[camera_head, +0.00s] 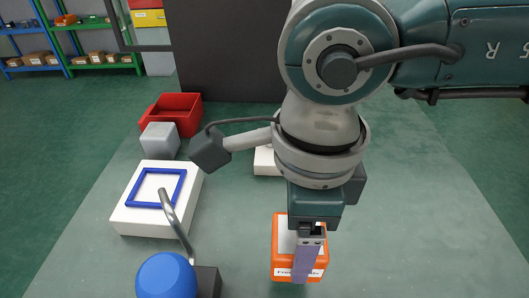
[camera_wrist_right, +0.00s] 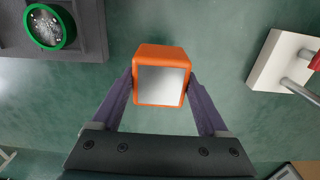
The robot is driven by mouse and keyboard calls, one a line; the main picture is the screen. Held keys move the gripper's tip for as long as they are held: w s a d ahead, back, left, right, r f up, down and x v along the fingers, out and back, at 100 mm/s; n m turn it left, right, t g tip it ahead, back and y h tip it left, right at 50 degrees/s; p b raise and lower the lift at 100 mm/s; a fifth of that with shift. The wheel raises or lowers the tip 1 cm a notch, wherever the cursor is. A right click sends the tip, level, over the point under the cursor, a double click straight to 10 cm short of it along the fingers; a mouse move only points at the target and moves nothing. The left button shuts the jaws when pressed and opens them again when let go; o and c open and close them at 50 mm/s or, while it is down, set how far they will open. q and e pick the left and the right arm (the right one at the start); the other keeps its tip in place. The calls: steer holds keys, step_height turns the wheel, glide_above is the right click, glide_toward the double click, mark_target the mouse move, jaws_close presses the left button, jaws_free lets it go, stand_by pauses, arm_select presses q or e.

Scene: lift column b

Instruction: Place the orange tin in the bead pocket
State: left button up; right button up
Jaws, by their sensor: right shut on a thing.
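The orange tin (camera_head: 283,258) is a box with rounded edges and white panels, at the lower middle of the head view. My right gripper (camera_head: 306,270) is shut on it, with one finger across its near side. In the right wrist view the tin (camera_wrist_right: 161,57) sits between both fingers, its pale face towards the camera. I cannot tell whether it touches the table. My left gripper is not in view.
A grey cube (camera_head: 160,140) and red bin (camera_head: 184,103) stand behind the block. The wrist view shows a green ring (camera_wrist_right: 71,43) on a dark block. The table right of the tin is clear.

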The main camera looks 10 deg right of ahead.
steer(key=w+d+r+n+p, duration=0.1)
steer(key=d+r+n+p, duration=0.35)
steer(key=r, duration=0.85)
steer(key=d+r+n+p, duration=0.1)
steer(key=r+n+p, duration=0.5)
steer(key=r+n, duration=0.55)
steer(key=w+d+r+n+p, duration=0.1)
steer(key=d+r+n+p, duration=0.3)
steer(key=r, duration=1)
steer(key=s+r+p, duration=0.2)
steer(key=r+p, duration=1.5)
steer(key=p, duration=0.1)
steer(key=s+a+r+n+p, duration=0.1)
steer(key=s+r+p, duration=0.2)
steer(key=r+p, duration=1.4)
steer(key=shift+s+a+r+p, duration=0.2)
steer(key=shift+s+a+p, duration=0.1)
steer(key=shift+p, duration=0.9)
steer(key=shift+s+f, duration=0.1)
steer(key=shift+f, duration=0.1)
steer(key=shift+r, duration=0.15)
